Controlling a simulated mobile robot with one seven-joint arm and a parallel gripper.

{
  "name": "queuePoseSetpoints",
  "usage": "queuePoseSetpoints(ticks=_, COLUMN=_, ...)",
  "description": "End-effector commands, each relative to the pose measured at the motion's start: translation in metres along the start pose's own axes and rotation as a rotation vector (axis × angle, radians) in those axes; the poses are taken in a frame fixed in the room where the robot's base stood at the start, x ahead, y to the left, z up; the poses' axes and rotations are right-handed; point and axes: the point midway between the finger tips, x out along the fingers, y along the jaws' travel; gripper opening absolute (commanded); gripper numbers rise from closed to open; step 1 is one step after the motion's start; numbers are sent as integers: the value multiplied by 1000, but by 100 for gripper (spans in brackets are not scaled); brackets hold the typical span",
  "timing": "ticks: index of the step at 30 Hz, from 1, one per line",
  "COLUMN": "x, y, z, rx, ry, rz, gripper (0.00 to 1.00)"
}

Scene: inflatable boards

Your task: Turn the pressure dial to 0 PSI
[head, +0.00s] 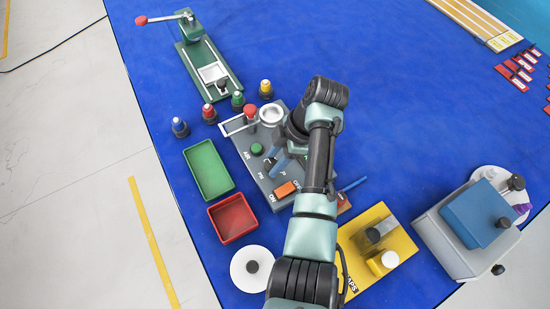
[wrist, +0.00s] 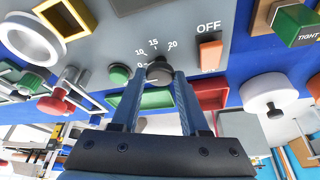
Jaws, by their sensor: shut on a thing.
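The pressure dial is a dark round knob (wrist: 159,70) on the grey control panel (head: 262,179). White numbers 0, 10, 15 and 20 show around it in the wrist view, but its pointer mark cannot be made out. My gripper (wrist: 160,76) has its two blue fingers on either side of the knob and is shut on it.
A green button (head: 257,149) and an orange OFF/ON switch (head: 285,189) sit close to the dial. A red-topped lever (head: 250,112) stands at the panel's far end. Green (head: 228,184) and red trays (head: 257,213) lie left; a yellow box (head: 405,242) lies in front.

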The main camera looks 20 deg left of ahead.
Motion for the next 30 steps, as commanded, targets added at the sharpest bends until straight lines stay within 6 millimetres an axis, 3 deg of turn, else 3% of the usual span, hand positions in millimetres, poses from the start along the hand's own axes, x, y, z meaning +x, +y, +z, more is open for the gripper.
queuePoseSetpoints(ticks=3, x=0, y=0, z=0, rx=-1, ry=-1, rz=-1, gripper=0)
queuePoseSetpoints(ticks=4, x=0, y=0, z=0, rx=-1, ry=-1, rz=-1, gripper=50)
queuePoseSetpoints(ticks=8, x=0, y=0, z=0, rx=-1, ry=0, rz=0, gripper=73)
queuePoseSetpoints(ticks=20, x=-6, y=0, z=0, rx=0, ry=0, rz=1, gripper=73)
queuePoseSetpoints(ticks=26, x=-41, y=1, z=2, rx=0, ry=-2, rz=6, gripper=73)
queuePoseSetpoints(ticks=30, x=-76, y=1, z=1, rx=0, ry=-3, rz=5, gripper=73)
